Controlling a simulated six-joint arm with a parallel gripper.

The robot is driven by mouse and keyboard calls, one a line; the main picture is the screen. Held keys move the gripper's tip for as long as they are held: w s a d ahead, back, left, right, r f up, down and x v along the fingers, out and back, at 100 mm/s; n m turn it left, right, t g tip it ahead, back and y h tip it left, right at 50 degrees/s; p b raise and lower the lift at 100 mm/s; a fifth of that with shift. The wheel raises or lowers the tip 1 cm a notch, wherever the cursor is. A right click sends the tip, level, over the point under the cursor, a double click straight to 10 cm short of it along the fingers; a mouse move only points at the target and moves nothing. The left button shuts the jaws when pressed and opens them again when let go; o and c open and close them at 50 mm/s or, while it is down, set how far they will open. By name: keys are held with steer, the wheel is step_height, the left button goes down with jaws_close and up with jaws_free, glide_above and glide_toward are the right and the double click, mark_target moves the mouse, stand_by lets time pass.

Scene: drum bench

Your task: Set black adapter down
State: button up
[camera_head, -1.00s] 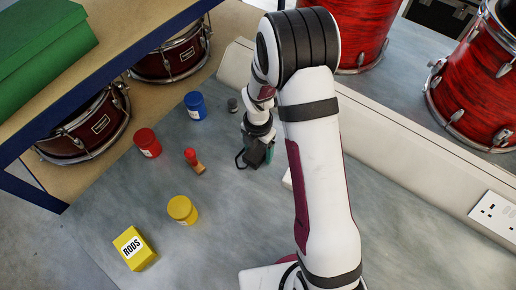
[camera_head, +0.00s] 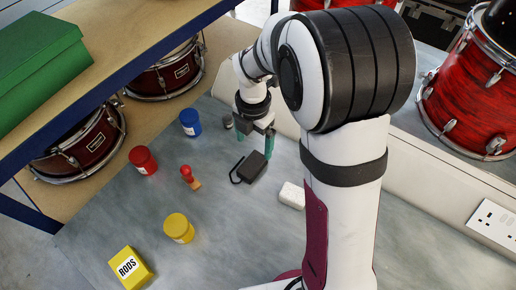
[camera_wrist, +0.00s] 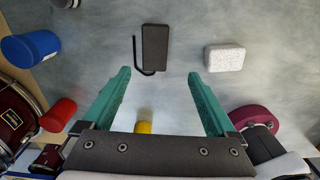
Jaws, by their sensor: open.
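The black adapter (camera_head: 251,167) lies on the grey bench with its short black cable curled at its left side. It also shows in the wrist view (camera_wrist: 155,47), flat on the bench beyond the fingertips. My gripper (camera_head: 253,138) is open with teal fingers, just behind the adapter and apart from it. In the wrist view nothing is between the fingers of my gripper (camera_wrist: 158,73) at their tips.
A white block (camera_head: 291,195) lies right of the adapter. A red-handled stamp (camera_head: 189,177), a blue jar (camera_head: 190,122), a red jar (camera_head: 143,159), a yellow jar (camera_head: 179,228) and a yellow RODS box (camera_head: 131,267) stand to the left.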

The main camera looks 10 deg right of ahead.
steer(key=s+r+m+y, duration=0.1)
steer(key=s+r+m, duration=0.3)
steer(key=s+m, duration=0.8)
steer(key=s+r+m, duration=0.5)
steer(key=s+m, duration=0.6)
steer(key=m, duration=0.8)
steer(key=shift+s+m+y, duration=0.35)
steer(key=shift+m+y, duration=0.05)
